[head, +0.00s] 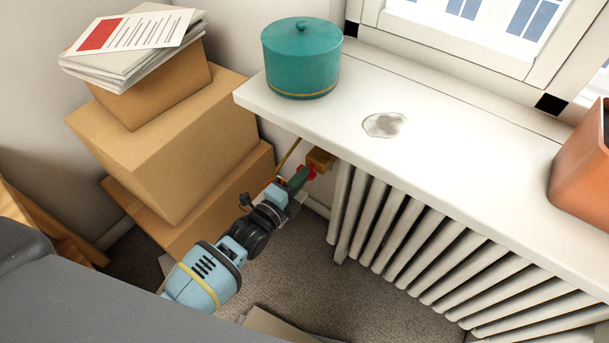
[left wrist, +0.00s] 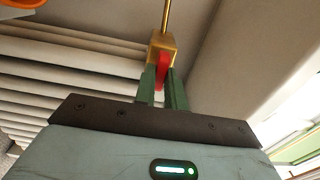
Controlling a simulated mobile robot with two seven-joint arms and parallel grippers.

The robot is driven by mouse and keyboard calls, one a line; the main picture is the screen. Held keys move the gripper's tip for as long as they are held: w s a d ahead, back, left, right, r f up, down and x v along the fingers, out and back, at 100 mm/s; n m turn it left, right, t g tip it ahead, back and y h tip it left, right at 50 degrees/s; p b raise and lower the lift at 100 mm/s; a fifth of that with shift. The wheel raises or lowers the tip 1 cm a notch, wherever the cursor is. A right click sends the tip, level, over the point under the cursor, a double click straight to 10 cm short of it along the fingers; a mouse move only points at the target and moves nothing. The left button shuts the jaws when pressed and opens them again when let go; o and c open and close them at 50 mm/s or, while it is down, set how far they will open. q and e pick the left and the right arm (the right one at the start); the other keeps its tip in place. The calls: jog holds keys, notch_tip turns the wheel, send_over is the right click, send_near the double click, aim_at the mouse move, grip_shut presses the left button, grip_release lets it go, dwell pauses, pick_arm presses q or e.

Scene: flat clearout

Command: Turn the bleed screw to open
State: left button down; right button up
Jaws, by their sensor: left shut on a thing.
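The brass valve block (head: 320,158) is at the near upper end of the radiator (head: 390,225), under the sill. In the left wrist view the brass block (left wrist: 163,43) has a thin brass pipe (left wrist: 166,16) rising from it and a red handle (left wrist: 162,70), which I take for the bleed screw, on its front. My left gripper (head: 304,175) reaches in under the sill's corner. In the left wrist view its green fingers (left wrist: 162,88) are shut on the red handle, one on each side. The screw's own turn mark is not visible. My right gripper is not in view.
The white window sill (head: 440,120) overhangs the radiator. It carries a teal lidded pot (head: 301,60), a stained patch (head: 384,124) and a terracotta planter (head: 582,165). Stacked cardboard boxes (head: 165,140) with papers (head: 130,45) on top stand left of my arm. Grey carpet (head: 330,285) lies below.

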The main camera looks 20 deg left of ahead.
pick_arm(q)
jog(key=n, duration=0.4)
jog(key=shift+n, duration=0.3)
jog(key=n, duration=0.4)
jog(key=shift+n, duration=0.3)
